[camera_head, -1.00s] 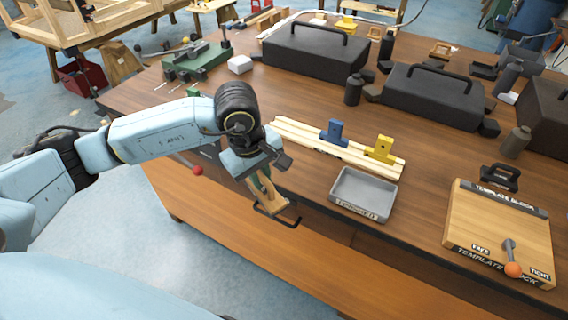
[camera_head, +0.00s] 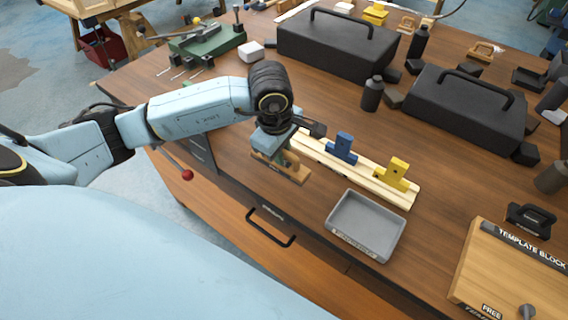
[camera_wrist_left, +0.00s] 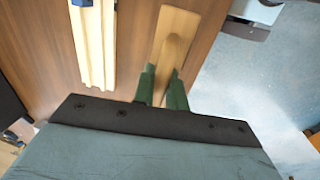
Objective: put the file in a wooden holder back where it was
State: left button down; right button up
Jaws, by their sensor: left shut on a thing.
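The file in a wooden holder (camera_head: 292,174) is a light wooden block with a raised handle. My left gripper (camera_head: 286,160) is shut on its handle, near the front edge of the workbench, left of the grey tray. In the left wrist view the holder (camera_wrist_left: 177,28) extends away between the green fingers of my left gripper (camera_wrist_left: 163,82). Whether the holder touches the bench top, I cannot tell. My right gripper is not in view.
Pale wooden strips (camera_head: 370,178) with a blue block (camera_head: 342,148) and a yellow block (camera_head: 392,174) lie just right of the gripper. A grey tray (camera_head: 366,226) stands nearby. Black toolboxes (camera_head: 338,44) are behind. A drawer handle (camera_head: 270,228) sticks out below the bench edge.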

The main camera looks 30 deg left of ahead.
aim_at(282, 167)
pick_arm(q)
jog(key=shift+f, duration=2.55)
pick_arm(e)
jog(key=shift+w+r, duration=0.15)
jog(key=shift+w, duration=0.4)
pick_arm(q)
jog(key=shift+f, duration=0.1)
jog(key=c, duration=1.8)
grip_release()
jog(key=shift+c, duration=0.2)
jog(key=o, duration=0.4)
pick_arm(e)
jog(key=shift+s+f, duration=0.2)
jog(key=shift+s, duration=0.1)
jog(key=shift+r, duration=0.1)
